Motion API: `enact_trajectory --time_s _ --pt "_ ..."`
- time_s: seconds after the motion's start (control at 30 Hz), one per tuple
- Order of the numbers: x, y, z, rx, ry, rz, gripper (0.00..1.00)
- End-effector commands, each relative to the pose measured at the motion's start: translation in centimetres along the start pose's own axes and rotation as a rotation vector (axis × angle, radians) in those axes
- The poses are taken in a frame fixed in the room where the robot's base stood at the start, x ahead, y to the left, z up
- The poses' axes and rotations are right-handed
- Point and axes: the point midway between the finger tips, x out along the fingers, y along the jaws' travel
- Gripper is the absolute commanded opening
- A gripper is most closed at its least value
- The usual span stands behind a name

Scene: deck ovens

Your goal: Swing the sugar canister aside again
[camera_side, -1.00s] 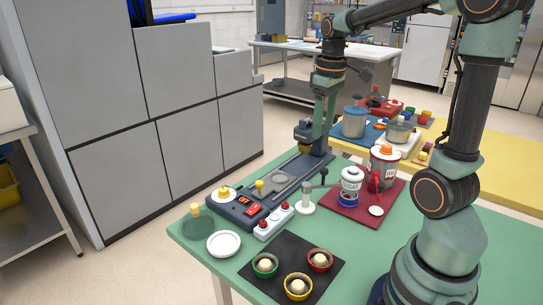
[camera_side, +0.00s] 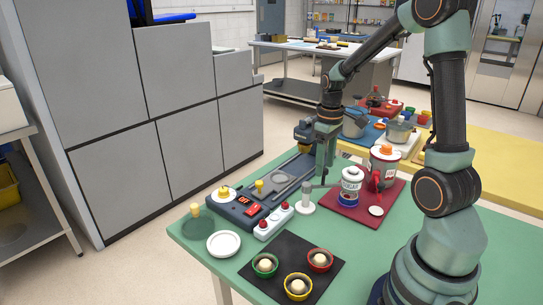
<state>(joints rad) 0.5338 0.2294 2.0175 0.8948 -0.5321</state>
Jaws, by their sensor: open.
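The sugar canister (camera_side: 350,184) is a white jar with a SUGAR label and a dark blue lower part. It stands upright at the left part of the dark red mat (camera_side: 352,213). Left of it a grey post (camera_side: 306,192) on a round white base has a thin side arm pointing toward the canister. My gripper (camera_side: 324,172) is open and points down just left of the canister, over that side arm. Its fingers hide the dark knob on the arm. I cannot tell whether they touch it.
A larger red-labelled canister (camera_side: 384,165) with an orange knob stands close behind the sugar. A blue-grey panel (camera_side: 243,207) and a white box with red buttons (camera_side: 274,221) lie left. A black mat (camera_side: 284,255) with several bowls lies in front. Green table right of the mat is clear.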

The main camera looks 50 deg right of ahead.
Motion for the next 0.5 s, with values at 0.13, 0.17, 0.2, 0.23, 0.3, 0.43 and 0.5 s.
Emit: enact_trajectory --time_s 0.13,0.17,0.2,0.23,0.3,0.43,0.5 --pt "0.83 -0.03 0.04 0.000 -0.001 -0.001 0.59" --pt "0.89 -0.03 0.04 0.000 -0.001 -0.001 0.59" --pt "0.94 -0.03 0.04 0.000 -0.001 -0.001 0.59" --pt "0.95 -0.03 0.04 0.000 -0.001 0.000 0.59" --pt "0.94 -0.02 0.04 0.000 0.000 0.000 0.59" --pt "0.92 -0.02 0.03 0.000 0.000 0.000 0.51" --pt "0.91 -0.02 0.03 0.000 0.000 0.000 0.25"
